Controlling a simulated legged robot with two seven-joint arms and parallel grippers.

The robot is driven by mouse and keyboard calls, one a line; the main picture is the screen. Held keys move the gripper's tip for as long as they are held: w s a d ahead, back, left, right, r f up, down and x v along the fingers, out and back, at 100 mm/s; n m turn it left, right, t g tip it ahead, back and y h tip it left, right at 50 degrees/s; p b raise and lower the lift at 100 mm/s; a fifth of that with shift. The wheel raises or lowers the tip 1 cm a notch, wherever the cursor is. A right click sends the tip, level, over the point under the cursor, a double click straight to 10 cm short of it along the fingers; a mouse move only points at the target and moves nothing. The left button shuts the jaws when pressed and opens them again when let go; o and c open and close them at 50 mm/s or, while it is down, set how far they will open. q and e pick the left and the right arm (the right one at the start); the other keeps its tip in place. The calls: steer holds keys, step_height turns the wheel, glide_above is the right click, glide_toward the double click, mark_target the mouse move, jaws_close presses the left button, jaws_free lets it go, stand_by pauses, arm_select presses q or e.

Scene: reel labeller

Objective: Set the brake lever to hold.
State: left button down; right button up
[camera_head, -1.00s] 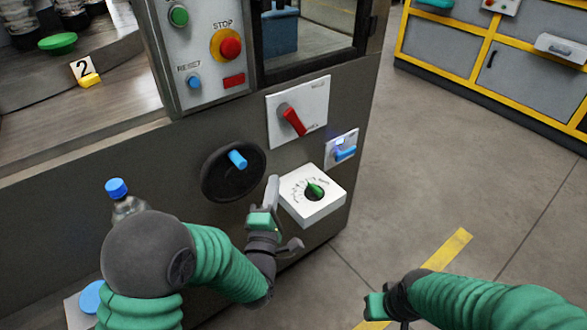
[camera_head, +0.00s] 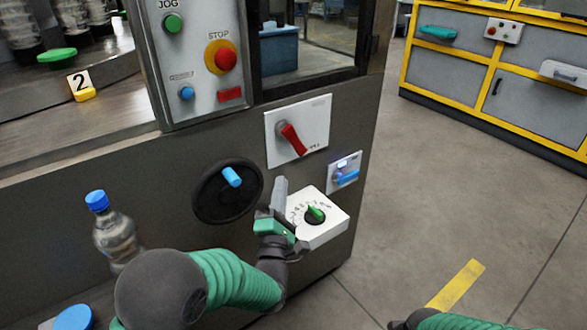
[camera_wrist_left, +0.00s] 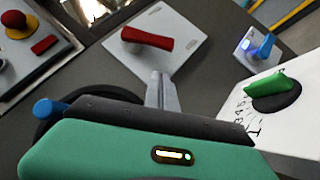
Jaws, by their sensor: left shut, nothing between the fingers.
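A red lever (camera_head: 293,139) sits on a white plate (camera_head: 315,115) on the grey machine's front. It slants down to the right, its free end towards the lower label, which is too small to read. It shows in the left wrist view (camera_wrist_left: 147,39) too, beyond the fingertips. My left gripper (camera_head: 280,187) is shut and empty, below the red lever and apart from it, its fingers pointing up. The fingers show in the left wrist view (camera_wrist_left: 159,78) as well. My right gripper (camera_head: 402,323) is mostly cut off at the bottom edge.
A white dial box with a green knob (camera_head: 315,214) stands out just right of my left gripper. A black handwheel (camera_head: 215,208) is to the left, a blue switch (camera_head: 347,177) to the right. A bottle (camera_head: 114,234) stands near my left arm.

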mark_target(292, 139)
arm_select(q)
steer(key=w+d+r+b, duration=0.1)
steer(key=w+d+r, duration=0.2)
steer(key=w, duration=0.2)
steer(key=shift+r+b, duration=0.15)
steer(key=shift+b, duration=0.15)
steer(key=shift+a, duration=0.1)
